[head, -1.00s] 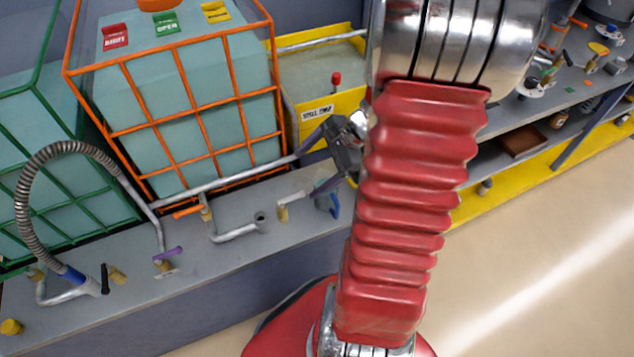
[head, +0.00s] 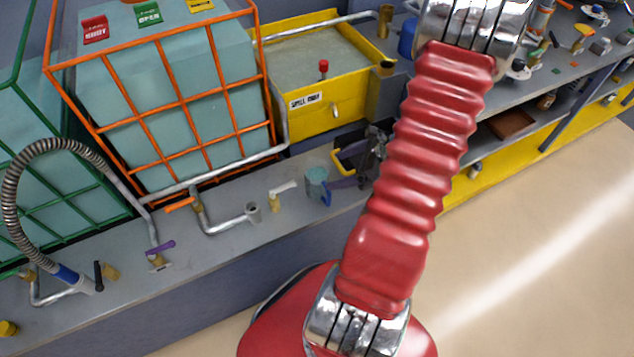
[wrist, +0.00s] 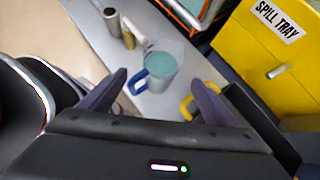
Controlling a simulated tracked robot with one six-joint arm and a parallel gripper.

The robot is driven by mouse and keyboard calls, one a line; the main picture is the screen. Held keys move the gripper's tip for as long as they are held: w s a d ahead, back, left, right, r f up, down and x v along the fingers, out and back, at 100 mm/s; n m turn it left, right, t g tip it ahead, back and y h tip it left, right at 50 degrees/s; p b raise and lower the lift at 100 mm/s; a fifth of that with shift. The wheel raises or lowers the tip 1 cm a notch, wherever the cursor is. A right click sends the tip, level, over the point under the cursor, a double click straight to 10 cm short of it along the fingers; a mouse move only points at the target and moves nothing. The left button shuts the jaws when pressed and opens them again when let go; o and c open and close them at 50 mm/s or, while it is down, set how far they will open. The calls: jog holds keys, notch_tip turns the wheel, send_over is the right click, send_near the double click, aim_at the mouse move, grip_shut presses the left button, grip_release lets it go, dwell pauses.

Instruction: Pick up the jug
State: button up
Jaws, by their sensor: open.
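A small jug with teal contents and a blue handle (head: 317,180) stands on the grey bench, just left of my gripper (head: 350,172). In the wrist view the jug (wrist: 160,66) stands beyond my two dark fingertips, its blue handle toward the left finger. My gripper (wrist: 160,80) is open and empty, apart from the jug. A yellow handle (wrist: 187,104) shows by the right finger; what it belongs to is mostly hidden.
A yellow spill tray (head: 330,90) stands behind the gripper. Left of the jug are a tap with a white lever (head: 276,200) and an upturned pipe end (head: 253,212). An orange cage (head: 185,105) holds a teal tank. Open floor lies at right.

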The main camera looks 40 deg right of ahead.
aim_at(322, 175)
jog(key=x, duration=0.8)
jog(key=shift+w, duration=0.1)
jog(key=shift+w+f, duration=0.1)
jog(key=shift+f, duration=0.05)
jog(key=shift+a, duration=0.1)
jog(key=shift+x, duration=2.65)
jog(key=shift+w, duration=0.15)
jog(key=c, duration=1.6)
